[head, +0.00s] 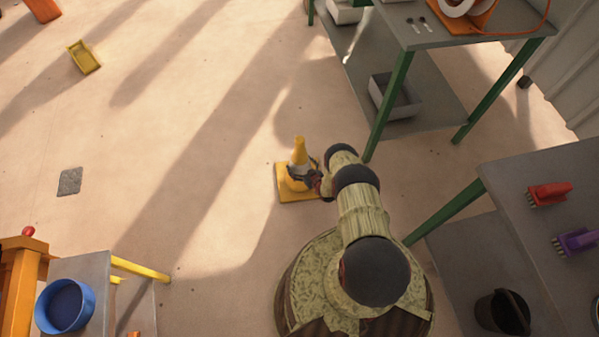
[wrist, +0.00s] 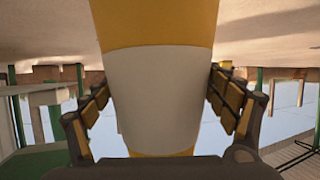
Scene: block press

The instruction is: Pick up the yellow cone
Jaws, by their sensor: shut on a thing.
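The yellow cone (head: 299,147) has a white band and a square yellow base. It is upright on the floor in the head view, near the middle. In the wrist view the cone (wrist: 158,95) fills the centre, with its white band between my fingers. My gripper (head: 305,178) reaches the cone from the right at mid-height. It is shut on the cone, with one finger on each side of it in the wrist view (wrist: 160,100). The cone's base appears to rest on the floor; I cannot tell whether there is a gap beneath it.
A green-legged table (head: 440,38) with a lower shelf stands at upper right. Another grey table (head: 545,165) with brushes is at right. A blue bowl (head: 65,305) sits on a table at lower left. A yellow tray (head: 84,57) lies on the floor.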

